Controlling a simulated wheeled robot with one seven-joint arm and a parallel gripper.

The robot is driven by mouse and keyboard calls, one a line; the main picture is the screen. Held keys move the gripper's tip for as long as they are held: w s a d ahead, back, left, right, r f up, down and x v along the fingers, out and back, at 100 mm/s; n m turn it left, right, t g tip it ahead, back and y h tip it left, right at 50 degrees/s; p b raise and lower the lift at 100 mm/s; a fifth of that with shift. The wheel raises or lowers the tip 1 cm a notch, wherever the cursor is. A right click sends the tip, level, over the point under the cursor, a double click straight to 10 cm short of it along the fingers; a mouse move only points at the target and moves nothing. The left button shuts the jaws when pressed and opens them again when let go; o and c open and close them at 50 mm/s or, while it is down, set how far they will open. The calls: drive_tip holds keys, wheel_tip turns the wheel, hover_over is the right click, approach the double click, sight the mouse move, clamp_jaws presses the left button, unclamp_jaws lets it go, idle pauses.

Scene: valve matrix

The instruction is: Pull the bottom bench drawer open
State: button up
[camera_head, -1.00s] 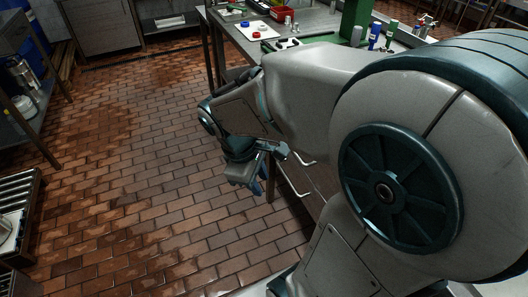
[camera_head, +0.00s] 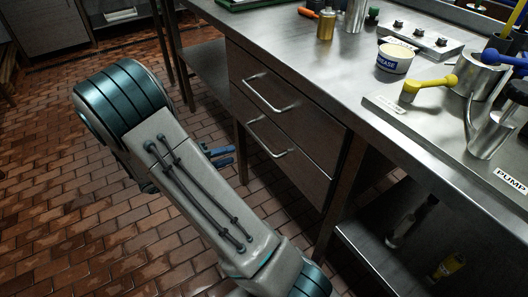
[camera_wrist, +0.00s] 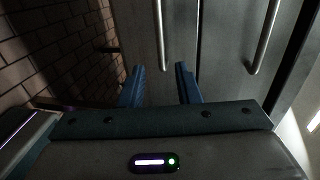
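The bottom bench drawer (camera_head: 306,174) is the lower of two dark drawer fronts under the steel bench, and looks closed. Its bar handle (camera_head: 267,137) is silver and also shows in the wrist view (camera_wrist: 160,36). My gripper (camera_head: 220,157) is to the left of this handle in the head view, with its blue fingertips partly hidden behind my arm. In the wrist view my gripper (camera_wrist: 157,72) is open and empty. The bottom handle lies ahead, in line with the gap between the fingers. I see no contact.
The top drawer's handle (camera_head: 270,93) is above the bottom one, and in the wrist view it is to the right (camera_wrist: 265,38). The bench top (camera_head: 350,72) holds a grease tub (camera_head: 394,58), a yellow lever (camera_head: 430,85) and other parts. Brick floor to the left is clear.

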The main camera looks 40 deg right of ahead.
sight(264, 144)
drive_tip(key=b+x, duration=0.4)
drive_tip(key=x, duration=0.9)
drive_tip(key=shift+d, duration=0.3)
drive_tip(key=shift+c, duration=0.3)
clamp_jaws()
